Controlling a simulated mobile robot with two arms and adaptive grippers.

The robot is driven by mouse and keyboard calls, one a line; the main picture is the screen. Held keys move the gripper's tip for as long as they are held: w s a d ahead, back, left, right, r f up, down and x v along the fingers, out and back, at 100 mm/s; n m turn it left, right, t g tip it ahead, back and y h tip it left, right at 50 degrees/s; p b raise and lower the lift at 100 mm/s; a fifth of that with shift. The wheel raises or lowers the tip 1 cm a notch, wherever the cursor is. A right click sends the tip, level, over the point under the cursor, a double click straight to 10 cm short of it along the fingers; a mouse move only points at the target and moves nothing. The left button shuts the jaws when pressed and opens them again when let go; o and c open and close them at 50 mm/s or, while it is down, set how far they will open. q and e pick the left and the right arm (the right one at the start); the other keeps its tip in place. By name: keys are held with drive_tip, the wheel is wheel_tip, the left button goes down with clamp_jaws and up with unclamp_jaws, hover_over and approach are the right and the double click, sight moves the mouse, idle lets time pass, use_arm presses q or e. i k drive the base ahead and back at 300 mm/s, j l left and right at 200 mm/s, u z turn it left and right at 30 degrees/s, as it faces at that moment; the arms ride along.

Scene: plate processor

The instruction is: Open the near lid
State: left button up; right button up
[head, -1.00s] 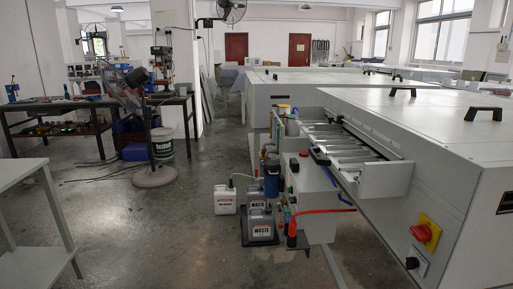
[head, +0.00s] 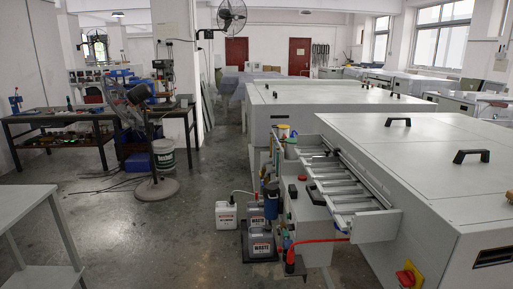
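The near plate processor is a large light grey machine at the right of the head view. The lid panels lie flat and look shut. Thin seams run across the top, but I cannot tell exactly where each lid ends. Neither of my grippers is in view.
An open roller feed (head: 345,185) juts from the machine's left side. A grey table (head: 30,210) stands at left. The concrete floor (head: 150,235) between is clear.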

sight(437, 170)
drive_tip(key=z, duration=1.35)
drive_tip(key=i+j, duration=0.1)
drive_tip(key=j, duration=0.65)
drive_tip(key=i+j, duration=0.15)
drive_tip(key=j, duration=0.25)
